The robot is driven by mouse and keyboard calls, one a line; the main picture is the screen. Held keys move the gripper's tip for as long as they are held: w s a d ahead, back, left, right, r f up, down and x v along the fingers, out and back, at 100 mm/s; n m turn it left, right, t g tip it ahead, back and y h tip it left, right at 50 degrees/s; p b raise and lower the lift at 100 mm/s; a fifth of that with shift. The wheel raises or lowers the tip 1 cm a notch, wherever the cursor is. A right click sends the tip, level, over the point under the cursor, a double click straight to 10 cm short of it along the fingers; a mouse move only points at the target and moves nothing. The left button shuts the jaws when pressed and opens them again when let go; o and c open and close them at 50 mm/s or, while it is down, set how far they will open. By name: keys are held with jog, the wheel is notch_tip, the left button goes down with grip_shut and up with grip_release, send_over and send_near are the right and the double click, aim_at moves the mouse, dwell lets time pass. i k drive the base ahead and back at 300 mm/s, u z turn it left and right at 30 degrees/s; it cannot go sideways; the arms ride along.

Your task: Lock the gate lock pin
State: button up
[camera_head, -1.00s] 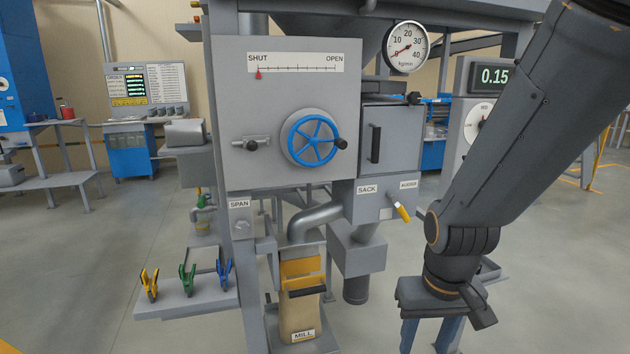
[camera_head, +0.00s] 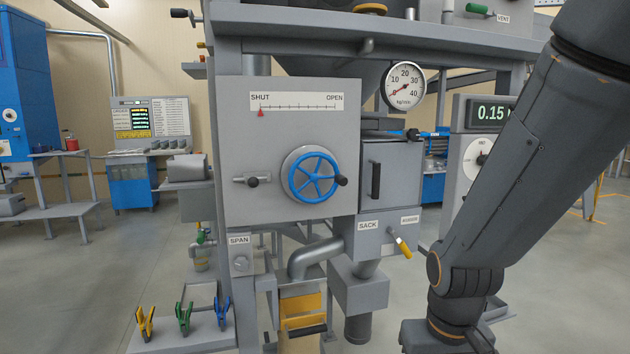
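The gate lock pin (camera_head: 251,181) is a short horizontal metal pin with a black knob. It sits on the front of the grey gate panel (camera_head: 290,128), left of the blue handwheel (camera_head: 311,175). The red pointer (camera_head: 261,112) on the scale above stands at SHUT. My gripper (camera_head: 446,340) is at the bottom right, well below and right of the pin and apart from it. Its lower part is cut off by the picture edge, so its fingers do not show clearly.
The handwheel's black crank knob (camera_head: 341,181) sticks out on the right. A grey door (camera_head: 393,175) and a yellow-tipped SACK lever (camera_head: 402,248) lie between panel and arm. A shelf with several coloured clips (camera_head: 184,318) juts out at lower left. Open floor shows left and right.

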aim_at(253, 182)
jog(key=u, duration=0.45)
jog(key=k, duration=0.55)
jog(key=u, duration=1)
jog(key=i, duration=1.25)
jog(key=z, duration=0.4)
